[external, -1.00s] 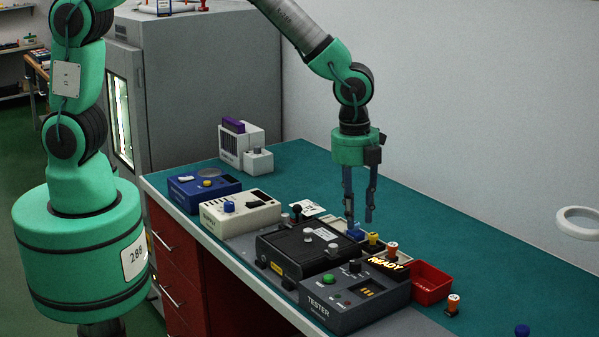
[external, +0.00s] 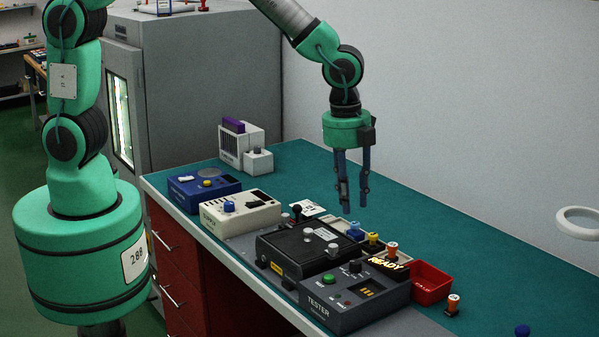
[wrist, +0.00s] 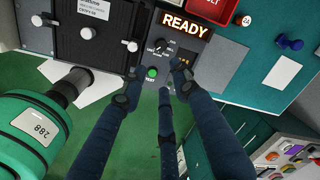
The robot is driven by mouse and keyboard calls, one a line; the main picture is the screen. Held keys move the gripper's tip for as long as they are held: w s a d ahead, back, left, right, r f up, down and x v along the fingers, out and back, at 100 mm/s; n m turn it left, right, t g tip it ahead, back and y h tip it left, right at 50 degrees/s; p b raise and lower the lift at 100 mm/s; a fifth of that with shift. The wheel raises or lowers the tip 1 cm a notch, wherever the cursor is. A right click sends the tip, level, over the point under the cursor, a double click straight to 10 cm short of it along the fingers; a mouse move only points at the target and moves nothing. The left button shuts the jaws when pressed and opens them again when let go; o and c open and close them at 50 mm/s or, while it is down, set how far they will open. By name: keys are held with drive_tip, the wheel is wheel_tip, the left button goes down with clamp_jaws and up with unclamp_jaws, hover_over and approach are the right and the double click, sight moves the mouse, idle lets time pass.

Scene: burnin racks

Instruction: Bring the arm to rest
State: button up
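My gripper (external: 354,200) hangs fingers-down above the teal bench in the external view, behind the tester and the black fixture. Its dark blue fingers are apart with nothing between them. In the wrist view my gripper (wrist: 160,82) also shows its fingers spread and empty, with the tester beyond the tips. My arm reaches in from the top, bent at the elbow and wrist, clear of everything on the bench.
The grey tester (external: 350,300) shows a lit READY sign. Beside it are a black lidded fixture (external: 300,250) and a red bin (external: 432,283). Small knobbed pieces, one blue-topped (external: 355,231), stand below my gripper. The bench's back right (external: 440,235) is clear.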

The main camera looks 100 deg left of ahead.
drive_tip(key=s+d+r+n+t+b, duration=0.15)
drive_tip(key=s+r+n, duration=0.25)
drive_tip(key=s+r, duration=0.45)
drive_tip(key=s+d+r+n+t+b, duration=0.1)
drive_tip(key=s+r+n, duration=0.4)
drive_tip(key=s, duration=0.8)
drive_tip(key=s+r+n+t+b, duration=0.2)
drive_tip(key=s+r+n+b, duration=0.2)
drive_tip(key=s, duration=0.8)
drive_tip(key=shift+s+d+r+n+b, duration=0.3)
drive_tip(key=shift+s+d+r+n, duration=0.15)
drive_tip(key=shift+n, duration=0.55)
drive_tip(key=shift+a, duration=0.1)
